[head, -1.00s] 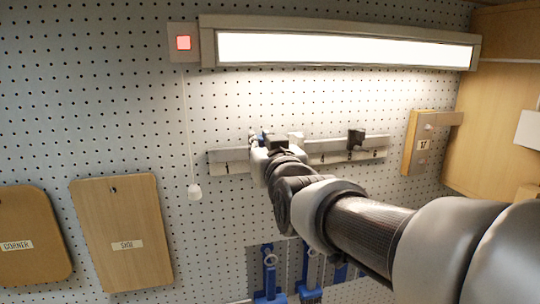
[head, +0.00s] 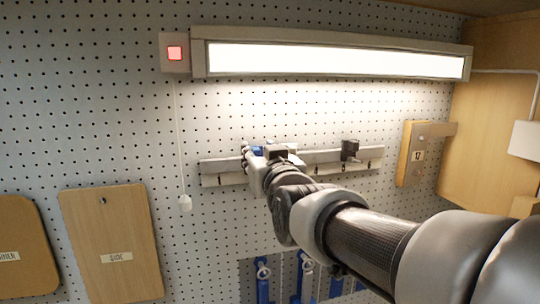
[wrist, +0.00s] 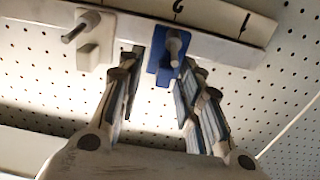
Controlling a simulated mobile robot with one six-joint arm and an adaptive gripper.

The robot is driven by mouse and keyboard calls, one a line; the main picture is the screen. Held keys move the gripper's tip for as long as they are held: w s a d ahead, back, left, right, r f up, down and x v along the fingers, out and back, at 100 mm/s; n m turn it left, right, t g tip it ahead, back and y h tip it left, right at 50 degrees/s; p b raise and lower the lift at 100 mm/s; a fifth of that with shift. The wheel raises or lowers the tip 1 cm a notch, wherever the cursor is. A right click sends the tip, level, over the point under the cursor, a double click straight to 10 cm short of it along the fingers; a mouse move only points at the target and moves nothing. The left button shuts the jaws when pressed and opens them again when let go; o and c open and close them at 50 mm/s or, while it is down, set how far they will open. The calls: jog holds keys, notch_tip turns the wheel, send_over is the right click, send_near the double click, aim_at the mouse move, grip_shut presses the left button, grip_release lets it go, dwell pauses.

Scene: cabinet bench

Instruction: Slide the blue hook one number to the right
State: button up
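The blue hook (wrist: 167,55) sits on the pale numbered rail (wrist: 225,50) in the wrist view, where the rail's numbers appear upside down. My gripper (wrist: 160,68) is open, with one finger on each side of the blue hook. A small gap shows at the left finger; I cannot tell whether the right finger touches it. In the head view the blue hook (head: 257,151) is mostly hidden by my gripper (head: 258,163), at the left part of the rail (head: 222,172).
A white hook (wrist: 92,38) is left of the blue one in the wrist view. A black hook (head: 349,150) sits farther right on the rail in the head view. A lamp (head: 335,59) is above, a pull cord (head: 185,203) left, and blue tools (head: 263,284) hang below.

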jog(key=v, duration=1.2)
jog(key=s+d+f+g+h+b, duration=0.15)
jog(key=f+b, duration=0.25)
jog(key=f, duration=0.5)
jog(key=s+d+f+g+b, duration=0.2)
jog(key=d+f+b, duration=0.15)
jog(key=f, duration=0.45)
jog(key=s+d+f+m+g+h+b, duration=0.1)
jog(key=s+d+f+g+b, duration=0.2)
jog(key=s+f, duration=0.3)
jog(key=s+d+f+m+g+h+b, duration=0.1)
jog(key=s+f+b, duration=0.4)
jog(key=f, duration=0.9)
jog(key=s+d+f+m+g+h+b, duration=0.1)
jog(key=s+d+f+g+b, duration=0.3)
jog(key=s+f, duration=0.4)
notch_tip(320, 180, down, 2)
jog(key=shift+s+d+f+g+b, duration=0.2)
jog(key=shift+d+f+g+b, duration=0.1)
jog(key=shift+g+b, duration=0.3)
